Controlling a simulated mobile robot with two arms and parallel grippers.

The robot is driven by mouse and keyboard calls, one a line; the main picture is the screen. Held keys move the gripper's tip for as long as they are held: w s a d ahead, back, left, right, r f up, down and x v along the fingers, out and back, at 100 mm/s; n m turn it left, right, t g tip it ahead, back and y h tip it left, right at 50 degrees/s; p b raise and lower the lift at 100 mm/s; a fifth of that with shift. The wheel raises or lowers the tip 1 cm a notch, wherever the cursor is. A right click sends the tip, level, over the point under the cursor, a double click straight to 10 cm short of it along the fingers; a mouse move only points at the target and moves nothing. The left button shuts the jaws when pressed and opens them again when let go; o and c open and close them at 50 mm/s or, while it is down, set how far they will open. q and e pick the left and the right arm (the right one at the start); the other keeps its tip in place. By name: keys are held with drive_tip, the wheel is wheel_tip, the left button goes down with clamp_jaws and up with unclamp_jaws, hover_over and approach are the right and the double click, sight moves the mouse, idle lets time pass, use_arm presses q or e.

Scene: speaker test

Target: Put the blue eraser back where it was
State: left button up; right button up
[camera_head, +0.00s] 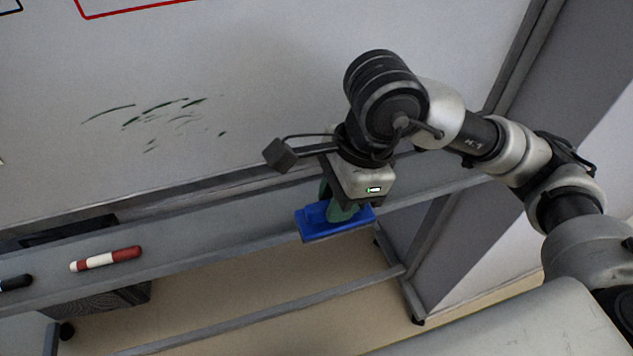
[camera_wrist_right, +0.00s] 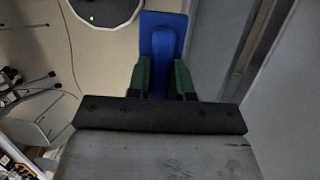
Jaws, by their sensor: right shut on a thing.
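The blue eraser (camera_head: 318,231) is in my right gripper (camera_head: 342,209), at the whiteboard's tray (camera_head: 220,222) near its right part. The head view does not show clearly whether the eraser touches the tray. In the right wrist view the blue eraser (camera_wrist_right: 163,32) lies between the two green fingers of my right gripper (camera_wrist_right: 164,75), which are shut on its raised grip. My left gripper is not in view.
A red and white marker (camera_head: 106,259) and a black marker (camera_head: 16,283) lie on the tray to the left. The whiteboard (camera_head: 240,80) behind carries dark green smudges (camera_head: 160,112). The tray between the red marker and the eraser is clear.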

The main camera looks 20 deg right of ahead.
drive_tip(key=w+f+p, duration=0.1)
drive_tip(key=w+f, duration=0.1)
drive_tip(key=w, duration=0.1)
drive_tip(key=w+f+p, duration=0.1)
drive_tip(key=w+f, duration=0.1)
drive_tip(key=w, duration=0.1)
drive_tip(key=w+d+f+p, duration=0.1)
drive_tip(key=w+f, duration=0.1)
drive_tip(key=w, duration=0.2)
drive_tip(key=shift+d+f, duration=0.1)
drive_tip(key=shift+f, duration=0.05)
drive_tip(key=shift+w+f, duration=0.1)
drive_tip(key=shift+f, duration=0.1)
wheel_tip(320, 180, down, 3)
drive_tip(key=shift+f+p, duration=0.1)
drive_tip(key=shift+p, duration=0.65)
drive_tip(key=shift+f, duration=0.25)
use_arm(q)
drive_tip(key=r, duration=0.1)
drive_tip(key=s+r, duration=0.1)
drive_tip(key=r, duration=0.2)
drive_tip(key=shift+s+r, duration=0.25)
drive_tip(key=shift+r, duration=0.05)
use_arm(e)
drive_tip(key=o, duration=0.8)
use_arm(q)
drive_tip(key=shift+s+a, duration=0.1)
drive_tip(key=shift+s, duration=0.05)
